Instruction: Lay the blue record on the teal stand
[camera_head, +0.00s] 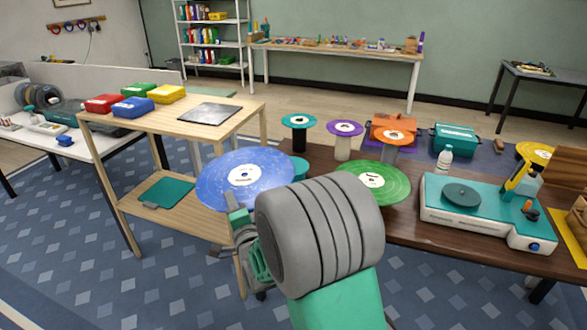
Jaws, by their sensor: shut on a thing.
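The blue record (222,181), large and speckled with a white label, is held roughly level at the near left edge of the dark table. My gripper (234,204) is shut on its near rim; my grey wrist hides part of the jaws. A small teal round piece (301,168) shows just behind the record's right edge, partly covered from view; it may be the teal stand's top. Another teal disc (299,120) sits on a black post farther back. I cannot tell for sure which one is the teal stand.
A green record (395,187) is right of my wrist. Purple (345,127) and orange (394,134) discs top posts behind. A teal record player (485,222) and white bottle (444,159) stand right. A wooden shelf unit (246,107) with coloured boxes stands close on the left.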

